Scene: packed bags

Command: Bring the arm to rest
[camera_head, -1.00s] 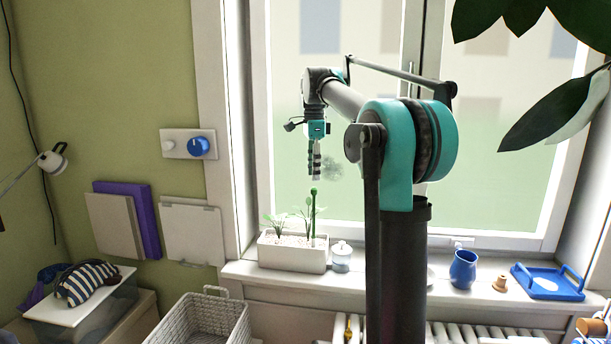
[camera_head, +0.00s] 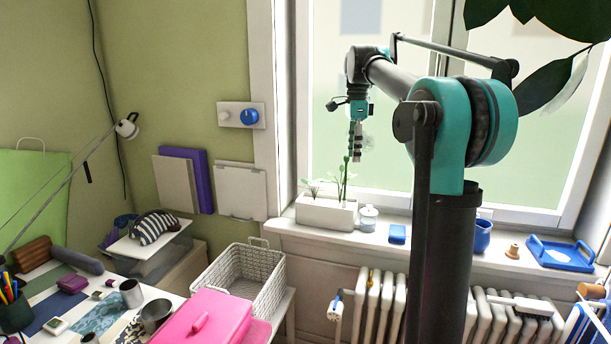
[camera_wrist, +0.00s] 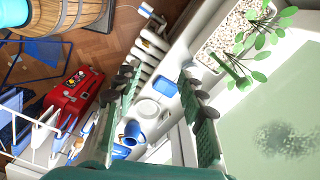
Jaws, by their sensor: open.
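My gripper (camera_head: 355,142) hangs pointing down in front of the window, above the window sill and close to the planter (camera_head: 326,211). In the wrist view its two green fingers (camera_wrist: 160,100) stand apart with nothing held between them. The sill with a blue box (camera_wrist: 166,92) and a blue mug (camera_wrist: 134,131) shows beyond the fingers. My arm is bent, with its upper part raised and reaching to the left. From the head view, a plant stem overlaps the fingertips; I cannot tell whether they touch.
The sill also holds a glass jar (camera_head: 368,217), the blue box (camera_head: 397,234) and a blue tray (camera_head: 560,254). A white basket (camera_head: 240,278) and a pink case (camera_head: 205,318) are at lower left. A radiator (camera_head: 385,310) stands below the sill. A red case (camera_wrist: 75,95) lies on the floor.

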